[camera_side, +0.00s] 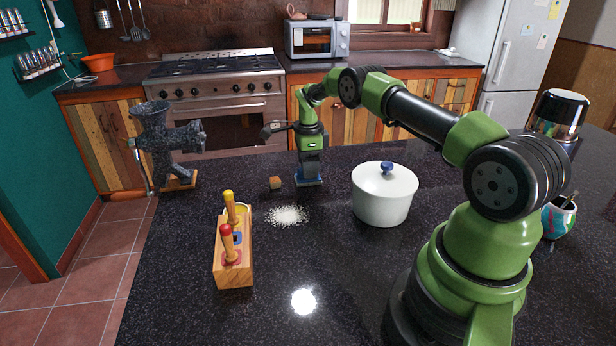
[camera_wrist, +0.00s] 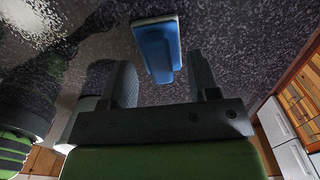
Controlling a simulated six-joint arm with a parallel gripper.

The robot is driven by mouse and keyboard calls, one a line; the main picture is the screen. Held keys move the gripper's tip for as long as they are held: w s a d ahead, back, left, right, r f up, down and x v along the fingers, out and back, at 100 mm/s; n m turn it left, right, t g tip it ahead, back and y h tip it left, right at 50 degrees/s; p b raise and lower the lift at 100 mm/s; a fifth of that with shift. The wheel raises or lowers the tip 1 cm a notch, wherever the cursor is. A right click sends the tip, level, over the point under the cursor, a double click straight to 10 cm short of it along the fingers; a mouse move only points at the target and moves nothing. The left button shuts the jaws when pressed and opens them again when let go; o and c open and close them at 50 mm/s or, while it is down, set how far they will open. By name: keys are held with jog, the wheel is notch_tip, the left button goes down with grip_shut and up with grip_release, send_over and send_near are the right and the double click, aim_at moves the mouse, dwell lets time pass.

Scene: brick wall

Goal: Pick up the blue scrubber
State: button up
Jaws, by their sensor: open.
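The blue scrubber (camera_side: 308,182) lies on the dark speckled counter, with a pale edge along its base. In the wrist view the scrubber (camera_wrist: 158,46) shows as a blue handle on a light pad, ahead of the gap between the fingers. My gripper (camera_side: 310,172) points down right over the scrubber in the side view and hides part of it. In the wrist view my gripper (camera_wrist: 163,78) is open, with one finger on each side and nothing held between them. I cannot tell whether the fingers touch the scrubber.
A small wooden cube (camera_side: 275,183) and a pile of white grains (camera_side: 287,215) lie left of the scrubber. A white lidded pot (camera_side: 383,200) stands to the right. A wooden tool block (camera_side: 235,272) stands in front, and a grinder (camera_side: 160,137) at the left edge.

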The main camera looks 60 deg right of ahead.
jog(key=shift+f, duration=0.8)
jog(key=c, duration=1)
notch_tip(320, 180, up, 10)
